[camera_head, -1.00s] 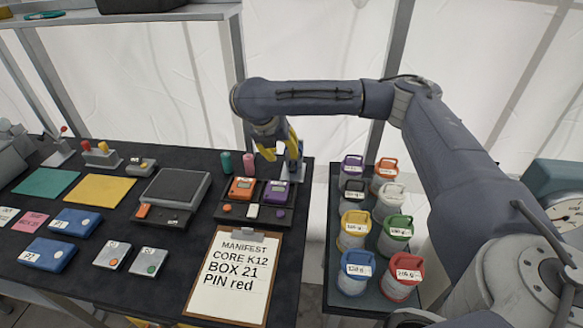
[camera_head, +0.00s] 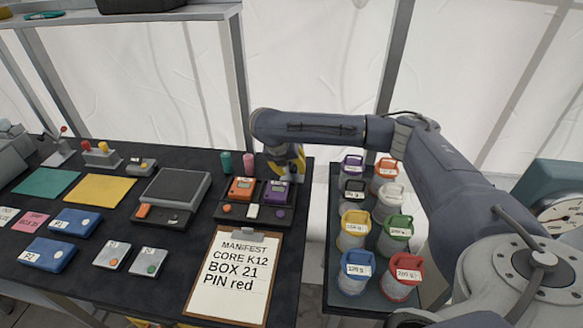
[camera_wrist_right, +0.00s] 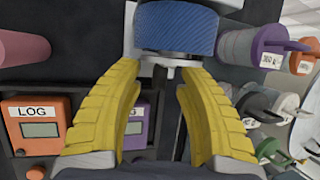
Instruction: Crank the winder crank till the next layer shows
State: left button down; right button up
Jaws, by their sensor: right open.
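My right gripper (camera_head: 288,166) is at the back right corner of the black table, beside the orange and purple devices, and covers most of the grey upright stand there. I cannot make out the crank handle clearly. My left gripper is not in view.
The orange LOG device (camera_head: 242,188) and the purple device (camera_head: 278,192) stand close by the gripper. A pink cylinder (camera_head: 249,163) and a green one (camera_head: 226,162) are left of it. Several lidded canisters fill the side table (camera_head: 335,290) at right. A manifest clipboard (camera_head: 232,275) lies in front.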

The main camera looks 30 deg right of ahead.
jog(key=shift+o, duration=0.3)
grip_shut()
dwell(0.3)
